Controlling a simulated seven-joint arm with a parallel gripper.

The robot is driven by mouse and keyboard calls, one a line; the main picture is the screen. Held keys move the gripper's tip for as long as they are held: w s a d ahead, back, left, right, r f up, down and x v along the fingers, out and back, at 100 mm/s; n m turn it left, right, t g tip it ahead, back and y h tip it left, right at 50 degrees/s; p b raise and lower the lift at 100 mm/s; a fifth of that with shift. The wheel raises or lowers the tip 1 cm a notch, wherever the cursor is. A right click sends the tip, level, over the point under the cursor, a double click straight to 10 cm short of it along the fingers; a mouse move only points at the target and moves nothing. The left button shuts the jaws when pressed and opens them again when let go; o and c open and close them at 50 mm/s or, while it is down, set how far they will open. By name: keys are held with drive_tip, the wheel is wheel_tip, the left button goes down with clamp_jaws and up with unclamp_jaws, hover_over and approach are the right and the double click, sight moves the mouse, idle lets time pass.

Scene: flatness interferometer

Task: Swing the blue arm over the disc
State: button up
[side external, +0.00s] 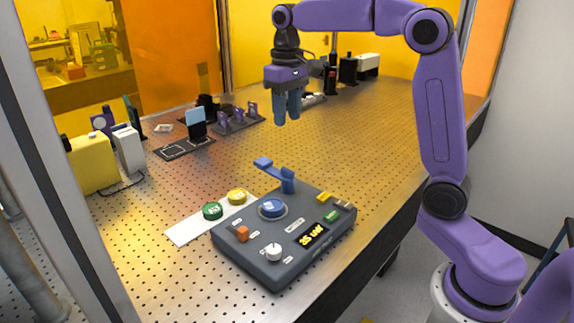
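The blue arm (270,167) sits on a short blue post at the back edge of a dark grey instrument box (250,263). It points to the back left, away from the blue disc (272,208), which lies in a round seat on the box top. The arm is not over the disc. My gripper (287,118) hangs in the air well above the table, pointing down, behind and above the blue arm and apart from it. Its blue fingers look close together and hold nothing visible; the gap between them is unclear.
A white strip (184,233) with green (212,211) and yellow (237,197) discs lies left of the box. The box top bears an orange block (242,234), a white knob (273,252) and a lit display (314,235). Optical parts stand farther back. The perforated table's middle is clear.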

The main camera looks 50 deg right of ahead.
sight(287, 169)
wheel_tip(287, 169, down, 14)
drive_tip(key=shift+f, duration=0.15)
idle(0.3)
clamp_jaws()
